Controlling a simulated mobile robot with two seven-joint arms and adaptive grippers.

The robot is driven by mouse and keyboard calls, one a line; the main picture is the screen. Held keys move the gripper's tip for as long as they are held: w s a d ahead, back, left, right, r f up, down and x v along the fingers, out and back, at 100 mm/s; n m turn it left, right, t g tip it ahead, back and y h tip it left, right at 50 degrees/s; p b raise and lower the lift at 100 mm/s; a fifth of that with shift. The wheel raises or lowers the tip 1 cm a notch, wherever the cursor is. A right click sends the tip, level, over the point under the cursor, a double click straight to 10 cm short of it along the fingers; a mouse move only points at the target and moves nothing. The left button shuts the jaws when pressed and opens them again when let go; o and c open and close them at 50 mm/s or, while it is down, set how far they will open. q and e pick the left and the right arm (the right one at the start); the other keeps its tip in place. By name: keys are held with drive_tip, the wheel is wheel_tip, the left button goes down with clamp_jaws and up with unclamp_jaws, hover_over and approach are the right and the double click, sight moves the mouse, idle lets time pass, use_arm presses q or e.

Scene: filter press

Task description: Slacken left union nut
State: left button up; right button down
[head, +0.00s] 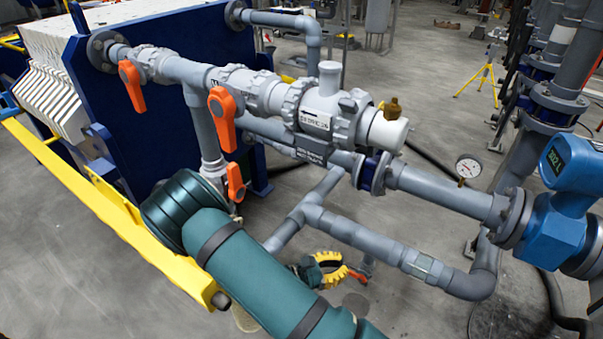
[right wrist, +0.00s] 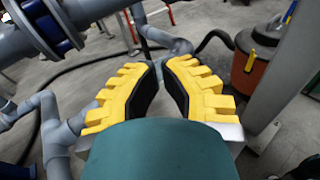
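Whether either nut is loose cannot be told. My right gripper (head: 345,268) has yellow ribbed fingers and is low, below the pipes and well apart from the nuts. In the right wrist view its fingers (right wrist: 162,65) stand apart with nothing between the dark pads. No union nut shows there. My left gripper is not in view.
Orange valve handles (head: 223,118) hang left of the nut. The blue press plate (head: 150,120) and a yellow rail (head: 100,200) lie left. A lower grey pipe (head: 365,238) and a gauge (head: 468,166) are right.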

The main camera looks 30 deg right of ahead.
drive_tip(key=w+a+r+n+t+h, duration=0.4)
drive_tip(key=w+r+t, duration=0.3)
drive_tip(key=r, duration=0.2)
drive_tip(key=w+a+r+n+t+h, duration=0.35)
drive_tip(key=w+r+t, duration=0.4)
drive_tip(key=r, duration=0.25)
drive_tip(key=a+r+p+x, duration=0.1)
drive_tip(key=p+x, duration=0.2)
drive_tip(key=x, duration=0.6)
drive_tip(key=shift+r+h+p, duration=0.25)
drive_tip(key=shift+h+p, duration=0.1)
drive_tip(key=shift+h, duration=0.1)
drive_tip(key=shift+s, duration=0.1)
